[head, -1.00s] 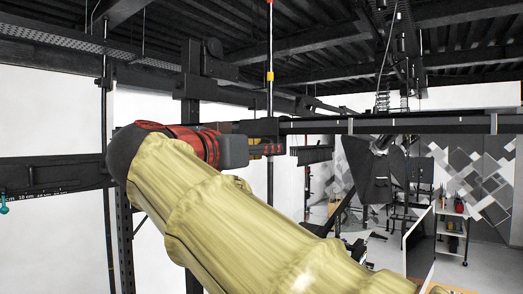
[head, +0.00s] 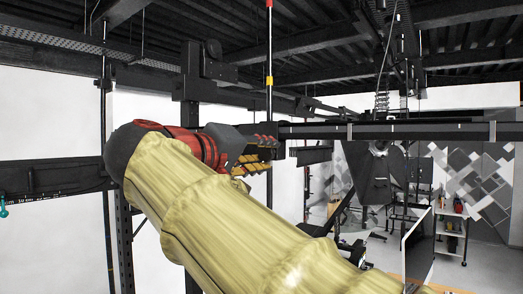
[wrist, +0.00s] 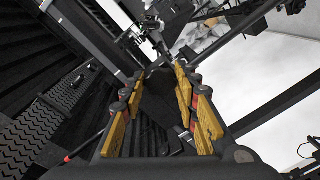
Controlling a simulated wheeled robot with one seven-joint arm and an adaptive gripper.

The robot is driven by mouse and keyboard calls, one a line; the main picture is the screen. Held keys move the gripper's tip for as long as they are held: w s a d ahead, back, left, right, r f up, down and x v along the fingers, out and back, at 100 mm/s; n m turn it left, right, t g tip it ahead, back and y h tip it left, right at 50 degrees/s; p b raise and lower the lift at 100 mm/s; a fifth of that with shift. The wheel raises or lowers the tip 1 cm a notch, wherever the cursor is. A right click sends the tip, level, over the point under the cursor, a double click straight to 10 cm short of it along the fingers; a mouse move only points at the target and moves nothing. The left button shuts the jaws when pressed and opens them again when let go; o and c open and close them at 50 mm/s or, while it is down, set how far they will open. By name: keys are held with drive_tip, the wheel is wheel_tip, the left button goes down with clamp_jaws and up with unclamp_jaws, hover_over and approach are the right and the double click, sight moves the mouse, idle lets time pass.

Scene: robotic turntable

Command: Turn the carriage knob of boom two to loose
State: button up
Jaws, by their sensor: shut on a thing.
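My gripper (head: 268,155) is at the left end of a long black horizontal boom (head: 400,130) in the head view. Its yellow-padded fingers sit against the dark carriage area there, which my gripper mostly hides. In the wrist view my gripper (wrist: 160,78) is shut on a dark lump, the carriage knob (wrist: 160,84), between its fingertips. The knob is black on black, so its shape and any marking of its setting cannot be read. Which boom this is cannot be read either.
A thin vertical rod (head: 269,60) with red and yellow bands rises just behind my gripper. A black upright post (head: 191,110) stands to the left. A scale bar (head: 50,177) crosses at far left. A shelf cart (head: 450,235) stands low at the right.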

drive_tip(key=n+p, duration=0.1)
drive_tip(key=n, duration=0.3)
drive_tip(key=shift+r+p, duration=0.2)
drive_tip(key=shift+p, duration=0.15)
drive_tip(key=shift+n+g+p, duration=0.3)
drive_tip(key=shift+n, duration=1.1)
drive_tip(key=o, duration=1.2)
drive_tip(key=shift+f, duration=0.1)
drive_tip(key=shift+c, duration=0.2)
drive_tip(key=shift+a, duration=0.1)
drive_tip(key=f+v, duration=0.1)
drive_tip(key=v, duration=1.1)
drive_tip(key=shift+r, duration=0.3)
drive_tip(key=shift+w, duration=0.1)
